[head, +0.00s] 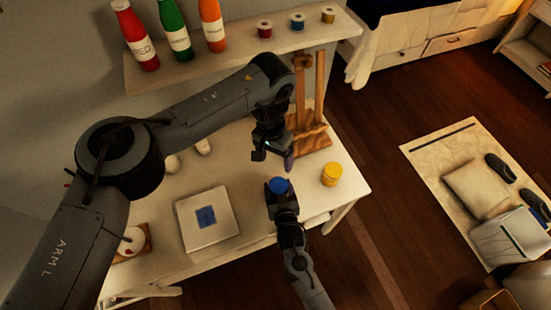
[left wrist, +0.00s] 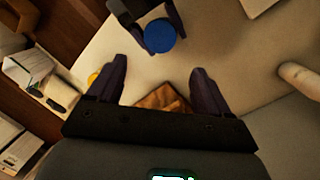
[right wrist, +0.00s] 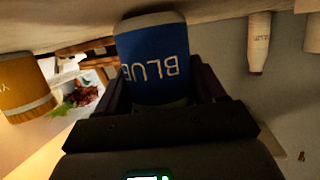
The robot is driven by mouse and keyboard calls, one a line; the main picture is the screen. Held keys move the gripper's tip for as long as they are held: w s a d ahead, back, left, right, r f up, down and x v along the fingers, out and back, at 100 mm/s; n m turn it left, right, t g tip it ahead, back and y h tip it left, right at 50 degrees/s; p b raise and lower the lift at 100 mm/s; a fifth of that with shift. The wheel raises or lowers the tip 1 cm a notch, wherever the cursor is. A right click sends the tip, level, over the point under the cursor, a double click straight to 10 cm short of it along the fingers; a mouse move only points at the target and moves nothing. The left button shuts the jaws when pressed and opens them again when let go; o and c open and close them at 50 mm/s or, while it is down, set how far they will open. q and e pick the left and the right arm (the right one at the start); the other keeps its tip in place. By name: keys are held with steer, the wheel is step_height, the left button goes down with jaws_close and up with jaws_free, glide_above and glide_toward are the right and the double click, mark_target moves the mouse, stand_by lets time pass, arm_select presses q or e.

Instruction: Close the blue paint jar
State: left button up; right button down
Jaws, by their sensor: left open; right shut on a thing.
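The blue paint jar (right wrist: 155,60) is held between the fingers of my right gripper (head: 281,198), near the front edge of the white table. Its label reads BLUE in the right wrist view. Its round blue top (head: 278,186) faces up in the head view and shows as a blue disc (left wrist: 160,36) in the left wrist view. I cannot tell whether that blue is a lid or paint. My left gripper (head: 273,159) is open and empty, behind and above the jar, with its fingers pointing down. No separate lid is clearly visible.
A yellow jar (head: 332,174) stands right of the blue jar. A white panel with a blue patch (head: 207,218) lies to the left on the table (head: 258,235). A wooden easel (head: 312,138) stands behind. A shelf (head: 250,50) above holds bottles and small spools.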

mark_target(278, 185)
arm_select(q)
steer(key=shift+f, duration=0.1)
steer(key=f, duration=0.4)
steer(key=s+f, duration=0.1)
steer(key=f, duration=0.2)
steer(key=s+d+f, duration=0.1)
steer(key=f, duration=0.3)
steer(key=shift+f, duration=0.35)
steer(key=c, duration=1)
steer(key=shift+m, duration=1.6)
